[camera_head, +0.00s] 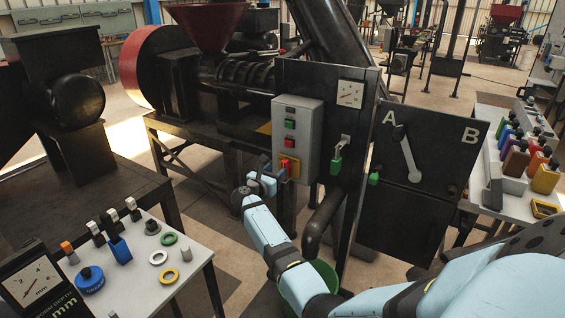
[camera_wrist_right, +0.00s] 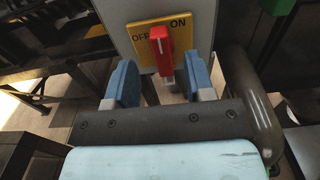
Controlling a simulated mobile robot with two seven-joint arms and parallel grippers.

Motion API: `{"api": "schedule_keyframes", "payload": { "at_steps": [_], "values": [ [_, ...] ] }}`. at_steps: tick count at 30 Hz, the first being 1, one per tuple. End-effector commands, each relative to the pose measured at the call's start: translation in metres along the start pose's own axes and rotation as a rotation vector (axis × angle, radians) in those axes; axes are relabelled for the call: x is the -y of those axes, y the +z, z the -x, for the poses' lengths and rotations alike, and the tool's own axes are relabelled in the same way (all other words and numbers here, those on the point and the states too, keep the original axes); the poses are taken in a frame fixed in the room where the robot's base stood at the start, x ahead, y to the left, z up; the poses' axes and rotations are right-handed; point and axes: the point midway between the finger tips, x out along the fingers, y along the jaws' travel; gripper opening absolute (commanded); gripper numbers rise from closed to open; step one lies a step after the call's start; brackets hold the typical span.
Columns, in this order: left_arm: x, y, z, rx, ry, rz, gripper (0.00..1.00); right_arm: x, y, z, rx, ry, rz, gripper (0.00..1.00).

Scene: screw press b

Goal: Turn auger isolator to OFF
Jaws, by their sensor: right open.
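The auger isolator (camera_head: 289,167) is a yellow plate with a red handle, low on the front of a grey control box (camera_head: 297,135). In the right wrist view the isolator's red handle (camera_wrist_right: 162,48) stands roughly upright on the plate, with OFF printed at left and ON at right. Which label it is set to I cannot tell. My right gripper (camera_head: 264,180) is in front of the isolator. In the wrist view its blue fingers (camera_wrist_right: 161,78) are apart, one either side of the handle's lower end, with visible gaps. My left gripper is not in view.
A dark pipe (camera_head: 322,222) curves down right of the gripper, above a green bucket (camera_head: 323,274). A black panel marked A and B (camera_head: 428,143) with a lever stands at right. A table (camera_head: 200,262) with small parts and a gauge is at lower left.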

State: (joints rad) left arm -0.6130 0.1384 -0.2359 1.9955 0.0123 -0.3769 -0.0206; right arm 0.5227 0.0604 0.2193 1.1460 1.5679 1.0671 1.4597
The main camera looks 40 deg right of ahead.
Motion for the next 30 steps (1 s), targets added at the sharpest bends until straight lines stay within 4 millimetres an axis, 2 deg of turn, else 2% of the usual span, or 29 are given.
{"api": "schedule_keyframes", "payload": {
  "at_steps": [3,9,21,22,28,30],
  "values": [
    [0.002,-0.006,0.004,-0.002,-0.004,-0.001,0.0,0.0,0.003,-0.025,0.002,-0.001,0.003,0.49],
    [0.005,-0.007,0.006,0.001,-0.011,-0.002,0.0,0.0,0.001,-0.05,0.001,0.0,0.003,0.49],
    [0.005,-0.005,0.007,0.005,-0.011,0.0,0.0,0.0,-0.001,-0.058,0.0,0.001,0.001,0.49],
    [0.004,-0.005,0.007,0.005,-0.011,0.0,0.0,0.0,-0.001,-0.058,0.0,0.001,0.001,0.47],
    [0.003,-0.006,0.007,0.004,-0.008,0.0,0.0,0.0,0.0,-0.058,0.001,0.001,0.001,0.01],
    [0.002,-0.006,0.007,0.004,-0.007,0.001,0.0,0.0,0.0,-0.058,0.001,0.001,0.001,0.0]
  ]
}}
